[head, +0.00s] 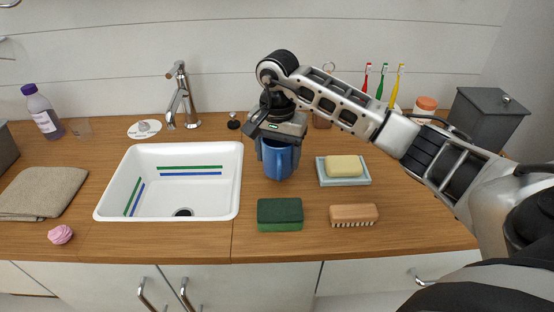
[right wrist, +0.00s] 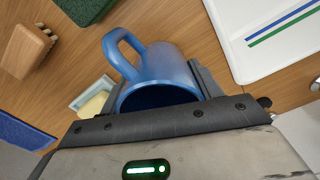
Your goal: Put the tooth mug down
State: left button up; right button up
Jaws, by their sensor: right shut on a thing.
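The blue tooth mug (head: 280,160) is over the wooden counter, just right of the sink, and looks upright. My right gripper (head: 278,146) reaches down from above and is shut on it. In the right wrist view the mug (right wrist: 165,68) sits between the two fingers of the gripper (right wrist: 160,85), with its handle and dark open rim showing. I cannot tell whether its base touches the counter. My left gripper is not in view.
A white sink (head: 238,180) is left of the mug. A green sponge (head: 280,215) and a wooden brush (head: 353,213) lie in front. A soap dish (head: 343,182) with yellow soap (head: 343,166) is to the right. Bare counter (head: 305,190) shows between them.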

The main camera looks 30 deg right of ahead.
jog(key=shift+a+f, duration=0.1)
jog(key=shift+f, duration=0.95)
jog(key=shift+f, duration=0.15)
jog(key=o, duration=1.2)
jog(key=shift+c, duration=0.2)
